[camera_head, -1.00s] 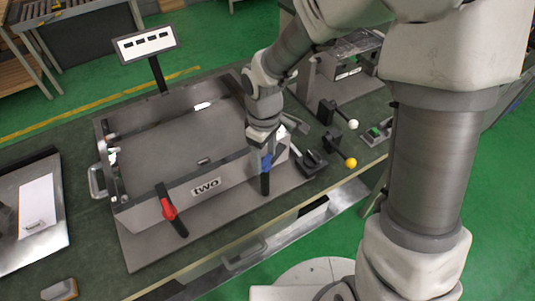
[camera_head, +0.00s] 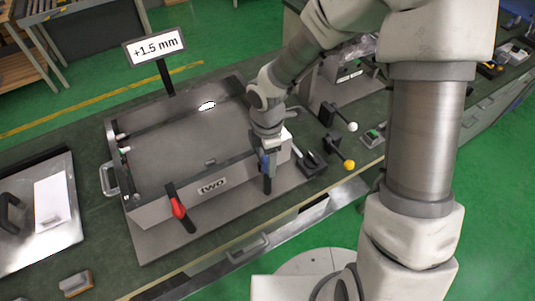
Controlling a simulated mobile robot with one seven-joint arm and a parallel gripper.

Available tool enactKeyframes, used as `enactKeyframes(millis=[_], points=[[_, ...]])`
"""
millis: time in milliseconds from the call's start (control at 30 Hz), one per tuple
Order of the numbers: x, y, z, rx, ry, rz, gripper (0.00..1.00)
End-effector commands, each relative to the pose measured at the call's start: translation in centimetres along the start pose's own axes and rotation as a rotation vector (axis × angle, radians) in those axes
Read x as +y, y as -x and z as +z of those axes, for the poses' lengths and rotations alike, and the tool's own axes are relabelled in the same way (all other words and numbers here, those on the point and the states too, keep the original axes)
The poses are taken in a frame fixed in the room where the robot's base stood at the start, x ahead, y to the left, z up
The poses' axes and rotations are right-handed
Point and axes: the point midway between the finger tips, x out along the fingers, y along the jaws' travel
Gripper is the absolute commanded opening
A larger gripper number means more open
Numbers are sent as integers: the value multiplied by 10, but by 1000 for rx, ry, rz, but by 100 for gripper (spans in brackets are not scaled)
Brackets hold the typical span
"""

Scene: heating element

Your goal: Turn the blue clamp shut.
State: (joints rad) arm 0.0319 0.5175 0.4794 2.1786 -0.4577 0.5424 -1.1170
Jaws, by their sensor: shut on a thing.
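The blue clamp (camera_head: 265,164) is on the front wall of the grey fixture (camera_head: 150,212), right of the label "two". Its dark lower end (camera_head: 267,185) hangs down against the wall. My gripper (camera_head: 266,152) comes down from above and is shut on the blue clamp; the fingers partly hide it. A red clamp (camera_head: 177,208) sits left of the label on the same wall, tilted. The display (camera_head: 154,46) behind the fixture reads "+1.5 mm".
Levers with a white knob (camera_head: 352,127) and a yellow knob (camera_head: 349,165) stand right of the fixture. A metal tray with a white sheet (camera_head: 52,200) lies at left. A small block (camera_head: 75,283) lies at the front left. My arm covers the right side.

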Motion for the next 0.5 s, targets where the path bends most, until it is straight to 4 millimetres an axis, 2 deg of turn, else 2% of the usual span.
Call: enactKeyframes(millis=[200,500], points=[[1,2,-1,1,122,3,0],[1,1,-1,1,199,3,0]])
